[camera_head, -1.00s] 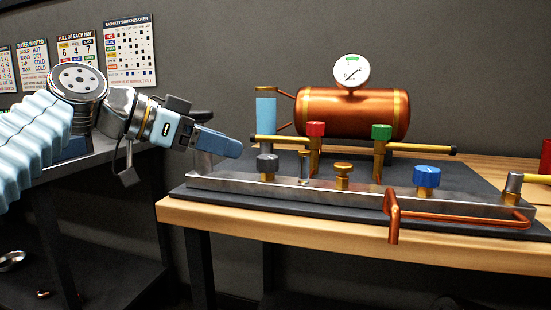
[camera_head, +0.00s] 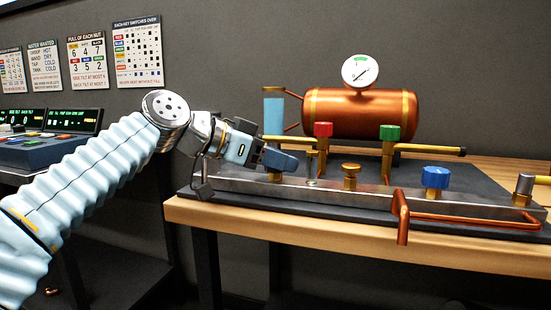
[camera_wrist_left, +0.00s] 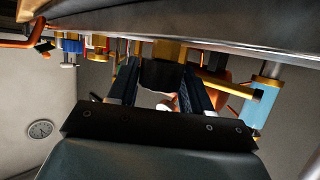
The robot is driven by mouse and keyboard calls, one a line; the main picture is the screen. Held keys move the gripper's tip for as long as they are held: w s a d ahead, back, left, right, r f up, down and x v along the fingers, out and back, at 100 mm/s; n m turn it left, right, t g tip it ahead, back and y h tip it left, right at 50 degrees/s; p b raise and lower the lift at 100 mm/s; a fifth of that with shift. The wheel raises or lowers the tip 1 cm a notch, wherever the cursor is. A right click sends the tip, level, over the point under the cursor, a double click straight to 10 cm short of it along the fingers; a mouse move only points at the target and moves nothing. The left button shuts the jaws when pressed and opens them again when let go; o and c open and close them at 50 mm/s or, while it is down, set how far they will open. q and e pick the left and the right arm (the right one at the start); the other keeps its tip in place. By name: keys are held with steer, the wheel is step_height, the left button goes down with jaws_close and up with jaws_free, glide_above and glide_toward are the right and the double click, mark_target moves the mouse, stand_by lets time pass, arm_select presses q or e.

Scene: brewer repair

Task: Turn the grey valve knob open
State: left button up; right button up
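The grey valve knob (camera_wrist_left: 162,76) shows dark in the left wrist view, below a brass collar on the upside-down rail. My left gripper (camera_head: 288,162) reaches it from the left in the head view, where its fingers hide the knob. In the left wrist view the two fingers (camera_wrist_left: 160,82) stand apart, one on each side of the knob. The gap between fingers and knob is very small there, and I cannot tell whether they touch. The brass stem (camera_head: 274,177) shows under the fingers. My right gripper is in neither view.
The metal rail (camera_head: 330,195) also bears a brass knob (camera_head: 351,168) and a blue knob (camera_head: 436,177). Behind stand a red valve (camera_head: 323,130), a green valve (camera_head: 390,132) and a copper boiler (camera_head: 352,115). A bent copper pipe (camera_head: 470,218) runs along the front.

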arm_select(q)
steer(key=c, duration=0.6)
steer(key=shift+o, duration=0.2)
steer(key=shift+n+t, duration=0.3)
steer(key=shift+t, duration=0.1)
steer(key=shift+s+r+n+t+y, duration=0.1)
steer(key=shift+n+t+y, duration=0.5)
steer(key=shift+n+t, duration=0.2)
steer(key=n+t+y+p, duration=0.1)
steer(key=n+t+y, duration=0.1)
steer(key=n, duration=0.1)
steer(key=shift+d+t+y, duration=0.1)
steer(key=shift+t+y, duration=0.2)
steer(key=shift+y, duration=0.1)
steer(key=shift+n+t+y, duration=0.6)
steer(key=shift+n+y, duration=0.4)
steer(key=shift+n, duration=0.1)
steer(key=shift+n+t+y+b, duration=0.4)
steer(key=shift+n+y+b, duration=0.2)
steer(key=shift+n+y, duration=0.25)
